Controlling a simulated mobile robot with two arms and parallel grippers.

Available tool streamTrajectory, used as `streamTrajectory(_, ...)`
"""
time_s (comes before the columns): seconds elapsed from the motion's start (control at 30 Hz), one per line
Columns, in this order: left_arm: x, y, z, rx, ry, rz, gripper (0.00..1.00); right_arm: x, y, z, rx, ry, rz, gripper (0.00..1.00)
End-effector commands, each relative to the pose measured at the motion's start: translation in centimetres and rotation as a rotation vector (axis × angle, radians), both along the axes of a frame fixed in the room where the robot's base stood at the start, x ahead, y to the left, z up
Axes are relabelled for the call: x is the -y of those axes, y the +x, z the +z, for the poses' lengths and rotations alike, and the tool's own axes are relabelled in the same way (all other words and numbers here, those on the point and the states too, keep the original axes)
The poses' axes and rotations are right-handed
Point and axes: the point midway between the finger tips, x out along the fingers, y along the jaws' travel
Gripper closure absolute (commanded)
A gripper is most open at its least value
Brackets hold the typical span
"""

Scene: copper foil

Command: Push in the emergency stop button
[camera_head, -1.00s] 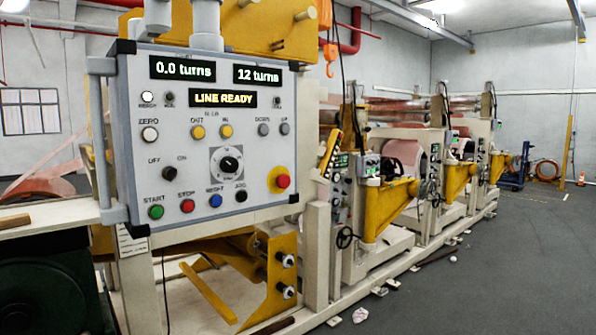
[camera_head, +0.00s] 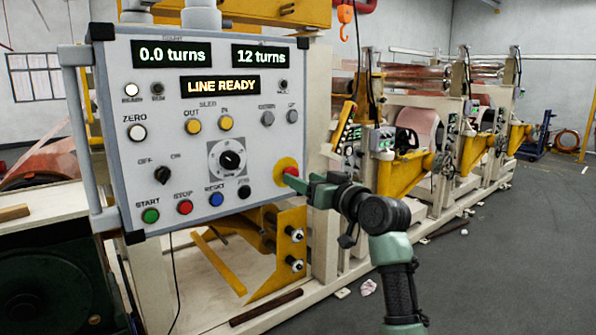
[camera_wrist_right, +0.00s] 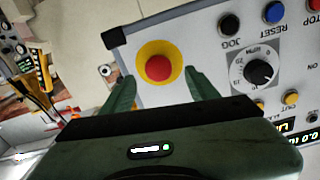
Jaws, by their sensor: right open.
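The emergency stop button (camera_head: 291,174) is a red knob on a yellow round plate at the lower right of the grey control panel (camera_head: 130,90). In the right wrist view the red button (camera_wrist_right: 158,68) shows whole, on its yellow disc, standing out from the panel. My right gripper (camera_head: 296,182) reaches in from the right, its tips close to the button and partly covering it in the head view. In the wrist view its fingers (camera_wrist_right: 160,76) are apart, one on each side of the button, with nothing between them held. Whether they touch the panel is unclear. My left gripper is out of view.
Beside the button are a rotary dial (camera_head: 232,160), a black jog button (camera_head: 244,191) and a blue reset button (camera_head: 216,199). Start and stop buttons sit further left. Yellow machine arms (camera_head: 405,172) stand behind on the right. Grey floor is open at far right.

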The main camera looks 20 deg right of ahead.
Motion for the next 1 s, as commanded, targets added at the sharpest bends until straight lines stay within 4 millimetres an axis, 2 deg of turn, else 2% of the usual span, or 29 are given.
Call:
streamTrajectory(0.03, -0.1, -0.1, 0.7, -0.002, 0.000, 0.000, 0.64, -0.4, 0.8, 0.2, -0.004, 0.002, 0.003, 0.41)
streamTrajectory(0.2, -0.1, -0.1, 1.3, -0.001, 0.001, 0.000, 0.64, -0.9, 2.6, 0.1, -0.001, 0.001, 0.001, 0.41)
streamTrajectory(0.53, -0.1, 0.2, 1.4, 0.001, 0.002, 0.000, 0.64, -1.1, 3.1, -0.1, -0.001, -0.001, 0.000, 0.41)
streamTrajectory(0.57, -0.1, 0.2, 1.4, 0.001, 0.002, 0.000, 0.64, -1.1, 3.1, -0.1, -0.001, -0.001, 0.000, 0.43)
streamTrajectory(0.77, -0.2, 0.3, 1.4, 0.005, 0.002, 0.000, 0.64, -1.0, 3.1, -0.1, -0.001, -0.001, -0.001, 0.99)
streamTrajectory(1.0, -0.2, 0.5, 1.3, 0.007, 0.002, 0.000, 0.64, -1.1, 3.3, -0.2, -0.001, -0.003, -0.001, 1.00)
